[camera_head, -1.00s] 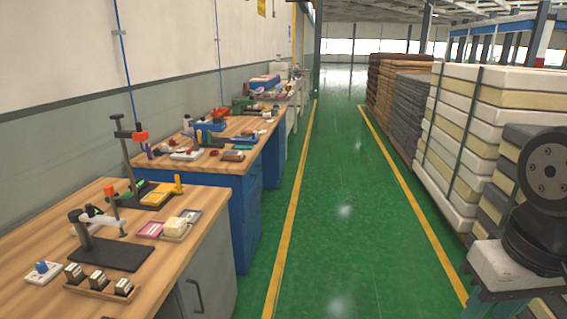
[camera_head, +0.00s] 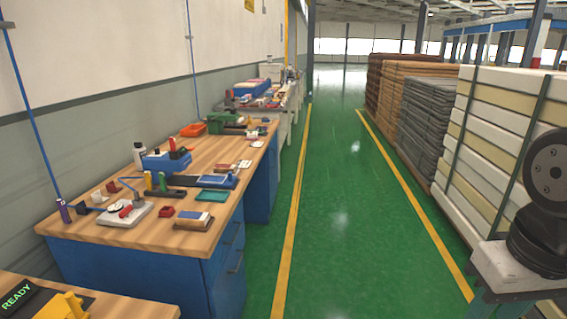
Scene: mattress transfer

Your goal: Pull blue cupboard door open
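A blue workbench cupboard (camera_head: 222,283) with a wooden top (camera_head: 205,158) stands at the left of the aisle. Its blue front faces the aisle and carries dark handles (camera_head: 235,262). The front looks closed, but I see it at a steep angle. A further blue part of the bench (camera_head: 262,185) stands behind it. My gripper is not in view. Only a black joint of my own arm shows at the right edge.
The green aisle (camera_head: 345,200) ahead is free between yellow lines. Stacked white and cream mattresses (camera_head: 490,135) stand at the right, with grey and brown stacks (camera_head: 425,110) beyond. A nearer wooden bench (camera_head: 130,300) is at the lower left. Tools cover the benches.

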